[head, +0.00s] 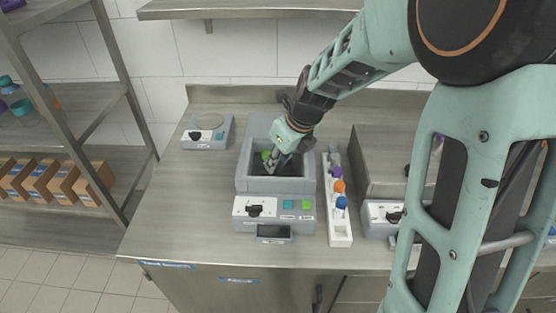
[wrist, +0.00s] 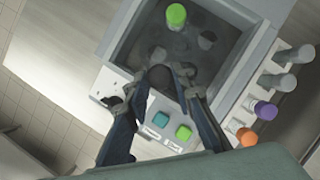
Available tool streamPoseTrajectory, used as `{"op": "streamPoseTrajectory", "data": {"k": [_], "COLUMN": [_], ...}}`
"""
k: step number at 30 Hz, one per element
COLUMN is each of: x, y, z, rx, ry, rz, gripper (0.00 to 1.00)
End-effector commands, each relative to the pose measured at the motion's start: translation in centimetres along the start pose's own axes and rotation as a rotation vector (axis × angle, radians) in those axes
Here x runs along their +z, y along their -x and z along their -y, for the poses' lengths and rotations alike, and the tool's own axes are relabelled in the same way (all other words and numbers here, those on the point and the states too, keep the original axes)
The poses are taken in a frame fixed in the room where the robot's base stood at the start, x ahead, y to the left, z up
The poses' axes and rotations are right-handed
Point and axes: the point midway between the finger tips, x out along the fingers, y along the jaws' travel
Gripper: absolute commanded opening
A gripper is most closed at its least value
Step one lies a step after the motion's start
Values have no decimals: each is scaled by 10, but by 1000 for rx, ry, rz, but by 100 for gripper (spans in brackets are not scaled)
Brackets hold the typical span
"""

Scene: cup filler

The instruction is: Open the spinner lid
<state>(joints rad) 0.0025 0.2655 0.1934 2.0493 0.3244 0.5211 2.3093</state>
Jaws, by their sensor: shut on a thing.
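The spinner (head: 275,213) is a grey machine on the steel bench, with a white dial panel, a teal button and a green button in front. Its lid (head: 276,185) is a thick grey frame around a dark middle; I cannot tell how far it is raised. A green-capped tube (wrist: 176,16) shows within the frame. My gripper (head: 284,152) is over the machine, pointing down. In the wrist view its fingers (wrist: 158,80) stand apart at the lid's front edge, around a small dark part of the lid. The exact contact is hard to see.
A white rack (head: 339,230) with purple, orange and blue-capped tubes stands close on the right. Another machine (head: 383,215) is beyond it. A small device (head: 205,134) sits at back left. A steel shelf (head: 245,9) hangs above. The bench's left front is clear.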

Motion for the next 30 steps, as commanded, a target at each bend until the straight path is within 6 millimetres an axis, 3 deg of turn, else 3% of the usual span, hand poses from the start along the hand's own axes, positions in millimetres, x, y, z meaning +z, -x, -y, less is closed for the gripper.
{"op": "streamPoseTrajectory", "data": {"k": [8, 24, 30], "x": [10, 76, 92], "y": [-2, -27, -35], "z": [9, 79, 97], "rx": [2, -1, -2], "ry": [-1, -1, 0], "rz": [1, 3, 3], "gripper": [0, 0, 0]}}
